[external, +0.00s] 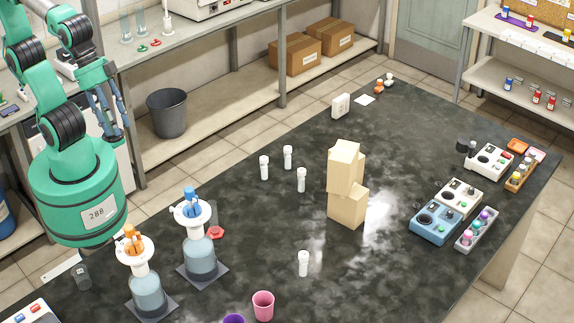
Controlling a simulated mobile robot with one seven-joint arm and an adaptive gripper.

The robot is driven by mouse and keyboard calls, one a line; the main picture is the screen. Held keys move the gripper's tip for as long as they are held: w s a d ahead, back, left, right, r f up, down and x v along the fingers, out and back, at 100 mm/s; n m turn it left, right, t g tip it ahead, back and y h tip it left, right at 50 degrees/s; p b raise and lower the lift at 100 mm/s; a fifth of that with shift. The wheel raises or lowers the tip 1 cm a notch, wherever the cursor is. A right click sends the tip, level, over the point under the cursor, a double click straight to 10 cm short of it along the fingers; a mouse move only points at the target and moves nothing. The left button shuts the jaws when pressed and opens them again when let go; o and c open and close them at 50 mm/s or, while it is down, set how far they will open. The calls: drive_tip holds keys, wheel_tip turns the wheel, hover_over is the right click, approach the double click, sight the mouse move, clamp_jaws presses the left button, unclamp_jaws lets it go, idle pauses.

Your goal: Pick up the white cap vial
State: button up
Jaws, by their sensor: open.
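Several white vials with white caps stand upright on the black bench. One vial (264,167) stands at the left of a loose group, with a second vial (288,157) behind it and a third vial (301,180) to its right. Another white vial (303,263) stands alone nearer the front. They look alike, and I cannot tell cap colours apart at this size. My gripper (114,128) is at the upper left, raised, open and empty, well away from all the vials.
Stacked wooden blocks (347,190) stand right of the vial group. Two flasks (149,290) (200,255) with orange and blue tops stand at the left front. A pink cup (263,305) is at the front edge. Stirrer devices (437,221) and racks line the right side.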

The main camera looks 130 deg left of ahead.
drive_tip(key=w+a+f+n+g, duration=0.2)
drive_tip(key=w+a+f, duration=0.1)
drive_tip(key=w+a, duration=0.75)
drive_tip(key=n+g, duration=0.3)
drive_tip(key=n, duration=0.2)
hover_over(265, 158)
drive_tip(key=shift+h, duration=0.3)
drive_tip(key=f, duration=2.4)
drive_tip(key=shift+w+d+f+b, duration=0.15)
drive_tip(key=shift+w+f+b, duration=0.05)
drive_tip(key=shift+b, duration=0.15)
drive_tip(key=shift+s+a+f, duration=0.2)
drive_tip(key=shift+a+f, duration=0.1)
drive_tip(key=shift+f+b, duration=0.7)
drive_tip(key=shift+f, duration=3.6)
